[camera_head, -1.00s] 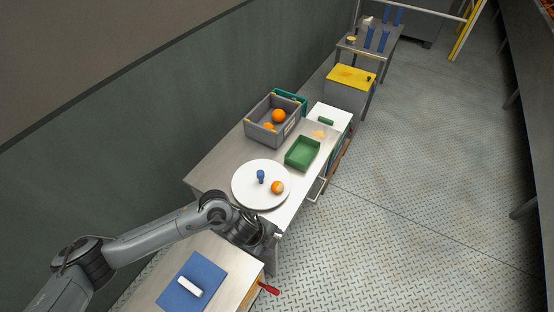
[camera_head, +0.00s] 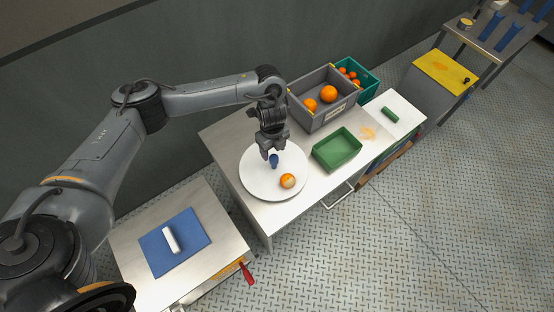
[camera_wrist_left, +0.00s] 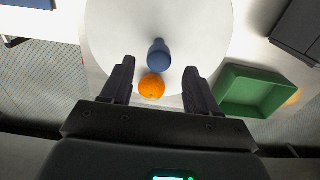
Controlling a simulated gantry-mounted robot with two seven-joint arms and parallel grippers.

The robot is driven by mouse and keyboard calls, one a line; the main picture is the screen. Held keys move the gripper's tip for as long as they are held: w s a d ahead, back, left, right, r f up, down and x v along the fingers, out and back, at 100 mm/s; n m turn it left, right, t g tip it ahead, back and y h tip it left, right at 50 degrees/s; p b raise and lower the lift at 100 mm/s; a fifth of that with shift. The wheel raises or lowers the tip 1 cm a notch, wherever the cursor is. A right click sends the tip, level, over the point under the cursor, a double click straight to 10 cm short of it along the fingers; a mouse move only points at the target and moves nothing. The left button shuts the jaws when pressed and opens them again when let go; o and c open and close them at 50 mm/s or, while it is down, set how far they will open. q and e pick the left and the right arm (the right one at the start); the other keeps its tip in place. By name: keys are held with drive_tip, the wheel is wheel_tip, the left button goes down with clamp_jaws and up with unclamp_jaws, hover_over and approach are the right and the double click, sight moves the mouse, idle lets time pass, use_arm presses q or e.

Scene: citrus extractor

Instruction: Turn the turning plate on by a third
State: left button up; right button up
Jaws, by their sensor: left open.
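The turning plate (camera_head: 258,184) is a round white disc on the steel table. A blue peg-like knob (camera_head: 274,160) stands up from it, and an orange (camera_head: 287,181) sits on it near its front right edge. My left gripper (camera_head: 271,152) is just above the blue knob, pointing down, and it is open and empty. In the left wrist view the knob (camera_wrist_left: 158,55) shows beyond and between the parted fingers (camera_wrist_left: 155,75), with the orange (camera_wrist_left: 152,86) also between them in the picture. Whether a finger touches the knob cannot be told. My right gripper is not in view.
A green tray (camera_head: 337,163) stands right of the plate. Behind it are a grey crate (camera_head: 325,121) with oranges and a teal crate (camera_head: 370,82). A blue mat (camera_head: 197,232) with a white block (camera_head: 170,239) lies on the near left table.

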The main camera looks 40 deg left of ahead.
sight(273, 162)
use_arm(q)
wheel_tip(273, 162, down, 9)
drive_tip(key=shift+r+b, duration=0.1)
drive_tip(key=shift+b, duration=0.2)
clamp_jaws()
idle(0.5)
